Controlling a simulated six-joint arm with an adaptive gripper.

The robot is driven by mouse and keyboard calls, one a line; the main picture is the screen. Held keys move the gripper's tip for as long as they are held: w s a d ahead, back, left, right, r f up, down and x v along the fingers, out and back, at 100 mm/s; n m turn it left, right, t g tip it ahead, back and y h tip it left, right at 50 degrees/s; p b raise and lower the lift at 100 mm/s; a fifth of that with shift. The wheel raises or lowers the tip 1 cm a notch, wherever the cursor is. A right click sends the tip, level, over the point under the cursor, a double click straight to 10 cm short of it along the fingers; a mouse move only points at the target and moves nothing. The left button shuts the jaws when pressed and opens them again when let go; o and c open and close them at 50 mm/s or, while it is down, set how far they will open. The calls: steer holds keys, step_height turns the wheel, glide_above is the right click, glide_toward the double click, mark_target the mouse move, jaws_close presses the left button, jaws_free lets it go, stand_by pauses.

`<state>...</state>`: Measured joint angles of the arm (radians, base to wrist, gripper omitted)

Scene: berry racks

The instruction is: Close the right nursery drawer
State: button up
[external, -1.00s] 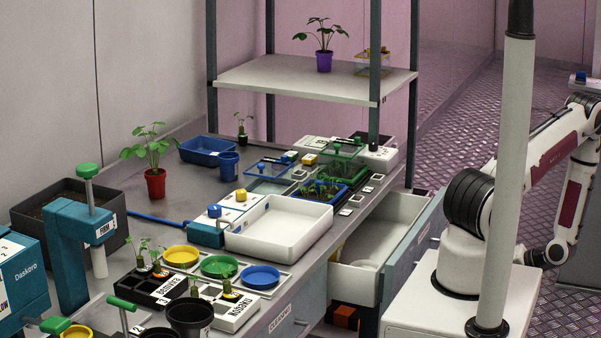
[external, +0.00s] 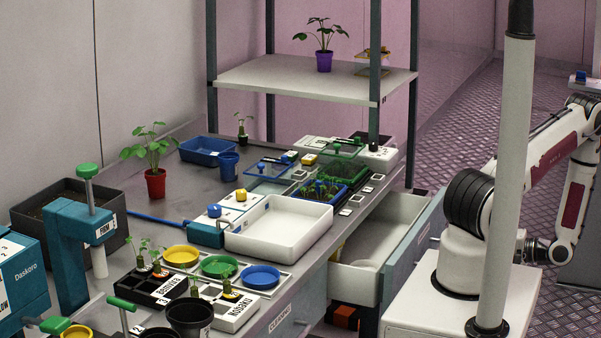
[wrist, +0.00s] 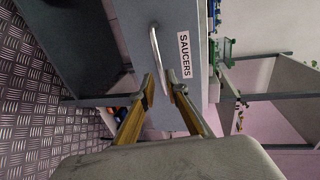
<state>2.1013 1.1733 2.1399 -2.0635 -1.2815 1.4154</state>
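The open drawer (external: 340,283) is pulled out from the bench at the right, with a pale round thing inside. Its blue-grey front (external: 415,245) faces my arm. In the wrist view a grey drawer front (wrist: 185,100) carries the label SAUCERS and a metal bar handle (wrist: 156,50). My gripper (wrist: 161,77) points at this front, its two fingers apart, with the lower end of the handle showing between the tips. I cannot tell whether they touch it.
A second drawer (external: 290,318) sits shut at the front left of the bench. A white tray (external: 285,245), saucers and pots stand on the bench top. A rack post (external: 375,90) rises behind the open drawer. The patterned floor (wrist: 30,100) is clear at the left in the wrist view.

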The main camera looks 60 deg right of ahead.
mark_target(377, 258)
steer(key=shift+w, duration=0.15)
steer(key=shift+x, duration=3.8)
jaws_close()
steer(key=shift+w, duration=0.1)
steer(key=r+x, duration=0.1)
steer(key=x, duration=0.4)
steer(key=r+x, duration=0.1)
steer(key=x, duration=0.4)
steer(key=r+x, duration=0.1)
steer(key=x, duration=0.4)
steer(key=shift+w+r, duration=0.1)
steer(key=shift+w, duration=0.2)
